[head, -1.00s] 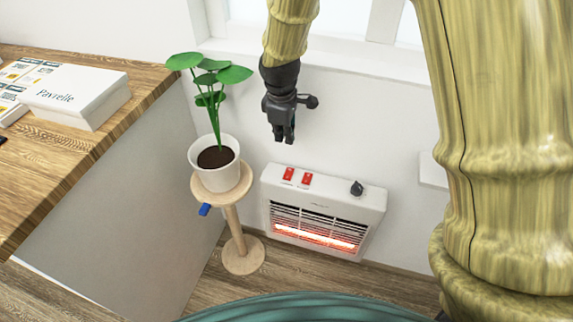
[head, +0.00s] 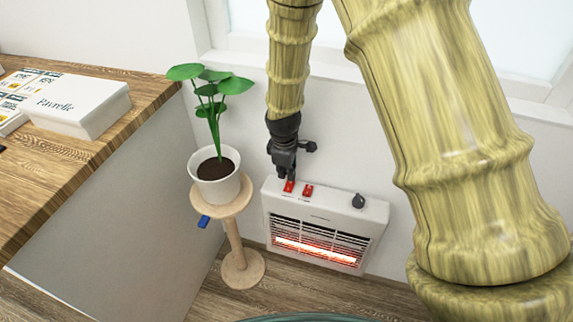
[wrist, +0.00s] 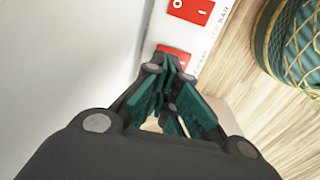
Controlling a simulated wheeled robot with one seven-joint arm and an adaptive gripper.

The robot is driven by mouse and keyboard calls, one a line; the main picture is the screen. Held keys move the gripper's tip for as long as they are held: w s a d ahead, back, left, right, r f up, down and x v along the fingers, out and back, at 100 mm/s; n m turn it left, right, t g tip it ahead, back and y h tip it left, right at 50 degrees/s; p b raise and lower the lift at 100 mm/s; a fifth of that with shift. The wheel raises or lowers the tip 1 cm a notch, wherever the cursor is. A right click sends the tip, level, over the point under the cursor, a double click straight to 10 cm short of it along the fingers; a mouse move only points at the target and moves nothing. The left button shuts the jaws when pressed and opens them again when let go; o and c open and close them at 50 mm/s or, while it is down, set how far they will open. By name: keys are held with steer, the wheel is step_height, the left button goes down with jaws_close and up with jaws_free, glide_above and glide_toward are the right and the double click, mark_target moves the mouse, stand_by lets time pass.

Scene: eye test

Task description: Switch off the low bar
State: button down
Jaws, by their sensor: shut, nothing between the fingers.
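The white heater (head: 272,209) stands low against the wall, with one orange-red glowing bar (head: 315,252) behind the lower part of its grille. Two red rocker switches are on its top: a left switch (head: 289,187) and a right switch (head: 308,190). My gripper (head: 287,178) is shut and empty, fingertips down at the left switch; I cannot tell whether they touch it. In the wrist view, the fingers partly cover the nearer red switch (wrist: 176,56), while the other switch (wrist: 192,9) is clear.
A dark knob (head: 358,201) is at the heater's right end. A potted plant (head: 215,180) stands on a round wooden stand (head: 236,235) close to the heater's left. A wooden counter (head: 150,95) with a white box (head: 85,105) is at left.

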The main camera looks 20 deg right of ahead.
steer(key=shift+w+d+f, duration=0.1)
steer(key=shift+f, duration=0.95)
steer(key=shift+p, duration=0.5)
steer(key=shift+w+g+p, duration=0.1)
steer(key=shift+g+p, duration=0.2)
steer(key=shift+p, duration=0.05)
steer(key=shift+f+b, duration=0.25)
steer(key=shift+b, duration=0.05)
steer(key=shift+r, duration=0.1)
steer(key=shift+s+a+r+p, duration=0.15)
steer(key=shift+s+a+p, duration=0.35)
steer(key=shift+s, duration=0.2)
steer(key=shift+r, duration=0.1)
